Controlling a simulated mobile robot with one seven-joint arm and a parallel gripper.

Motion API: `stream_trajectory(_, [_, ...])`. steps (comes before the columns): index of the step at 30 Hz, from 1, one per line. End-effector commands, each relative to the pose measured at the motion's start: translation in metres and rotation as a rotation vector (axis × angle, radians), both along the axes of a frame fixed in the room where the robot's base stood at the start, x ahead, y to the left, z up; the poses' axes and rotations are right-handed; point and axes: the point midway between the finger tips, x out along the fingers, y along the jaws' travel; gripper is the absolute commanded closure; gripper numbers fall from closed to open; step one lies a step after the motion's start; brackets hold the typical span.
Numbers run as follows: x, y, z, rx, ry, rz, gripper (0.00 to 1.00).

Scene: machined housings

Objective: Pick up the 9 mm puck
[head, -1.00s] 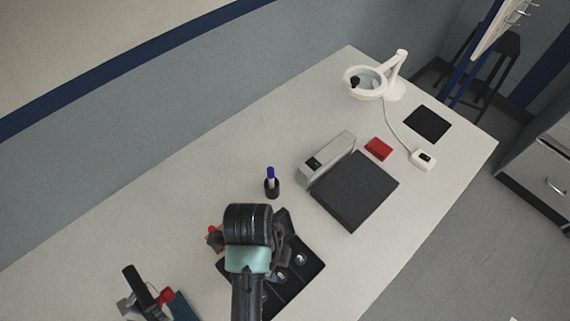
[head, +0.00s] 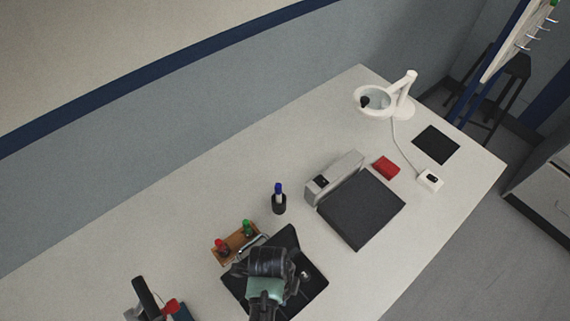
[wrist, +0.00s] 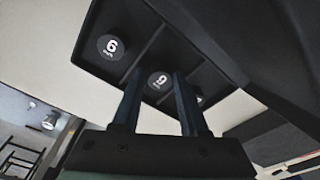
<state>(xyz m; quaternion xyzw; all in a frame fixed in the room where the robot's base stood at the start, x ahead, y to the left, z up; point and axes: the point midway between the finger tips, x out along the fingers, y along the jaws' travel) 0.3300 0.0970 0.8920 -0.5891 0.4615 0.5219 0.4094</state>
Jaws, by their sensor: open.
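The 9 mm puck (wrist: 158,82) is a dark disc with a white number, lying in a middle compartment of a black divided tray (wrist: 152,55). In the wrist view my gripper (wrist: 158,78) is open, and the puck shows between its two fingertips. I cannot tell how far above it they are. A puck marked 6 (wrist: 110,46) lies in the compartment to the left. Another puck (wrist: 199,99) is partly hidden behind the right finger. In the head view my wrist covers much of the tray (head: 290,240), and one puck (head: 305,274) shows.
A wooden holder (head: 233,246) with red and green items stands just behind the tray. A dark bottle with a blue top (head: 279,200) stands farther back. A grey device with a dark plate (head: 361,210) is to the right. Tools (head: 150,300) lie front left. The left rear table is clear.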

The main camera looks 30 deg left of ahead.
Motion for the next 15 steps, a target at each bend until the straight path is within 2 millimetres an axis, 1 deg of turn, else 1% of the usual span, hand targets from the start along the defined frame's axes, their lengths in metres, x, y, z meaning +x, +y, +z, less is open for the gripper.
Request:
stream_trajectory(3, [0.0002,0.0001,0.0002,0.000,0.000,0.000,0.57])
stream_trajectory(5, [0.0002,0.0001,0.0003,0.000,0.000,0.000,0.68])
stream_trajectory(6, [0.0001,0.0000,0.0003,0.000,0.000,0.000,0.75])
stream_trajectory(10, [0.0001,0.0000,0.0004,0.000,0.000,0.000,0.98])
stream_trajectory(11, [0.0001,0.0000,0.0004,0.000,0.000,0.000,1.00])
stream_trajectory(15, [0.0003,0.0001,0.0007,0.000,0.000,0.000,1.00])
